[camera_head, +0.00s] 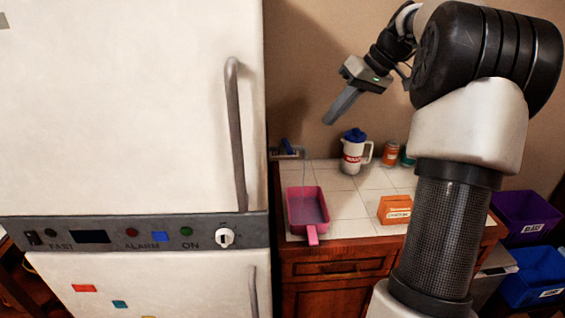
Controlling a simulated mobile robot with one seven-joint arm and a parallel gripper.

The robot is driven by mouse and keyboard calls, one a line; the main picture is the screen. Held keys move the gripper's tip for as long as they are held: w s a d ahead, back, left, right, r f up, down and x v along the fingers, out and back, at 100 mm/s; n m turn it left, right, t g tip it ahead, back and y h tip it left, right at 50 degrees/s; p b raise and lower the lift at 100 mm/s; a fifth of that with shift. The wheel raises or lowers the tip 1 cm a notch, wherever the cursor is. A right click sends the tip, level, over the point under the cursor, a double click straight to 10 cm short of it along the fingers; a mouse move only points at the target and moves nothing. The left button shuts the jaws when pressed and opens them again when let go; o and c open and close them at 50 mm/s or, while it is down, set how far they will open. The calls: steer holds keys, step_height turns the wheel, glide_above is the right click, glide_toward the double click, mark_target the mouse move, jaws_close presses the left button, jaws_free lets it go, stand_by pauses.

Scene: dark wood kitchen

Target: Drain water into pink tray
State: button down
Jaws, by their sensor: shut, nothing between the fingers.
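The pink tray (294,209) sits on the tiled counter at its left end, close to the fridge, with its handle toward the front edge. A greyish surface shows inside it; I cannot tell for sure whether that is water. A thin pale line, like a stream or tube, runs down toward the tray from a small fitting with a blue handle (287,146) at the wall. My gripper (328,121) is shut and empty, in the air above the back of the counter, pointing down and left. It is above the tray and apart from it.
A white jug with a blue lid (353,152), an orange jar (391,153) and an orange box (396,209) stand on the counter (350,205). The white fridge (130,110) with a protruding handle fills the left. Purple (525,214) and blue bins (535,272) stand at right.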

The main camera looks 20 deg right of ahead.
mark_target(287, 146)
steer(key=w+a+f+m, duration=0.1)
steer(key=a+f, duration=0.2)
steer(key=f, duration=0.1)
steer(key=w+a+f+m+t, duration=0.1)
steer(key=w+a+f, duration=0.1)
steer(key=a+f, duration=0.1)
steer(key=shift+w+f, duration=0.3)
steer(key=shift+f, duration=0.55)
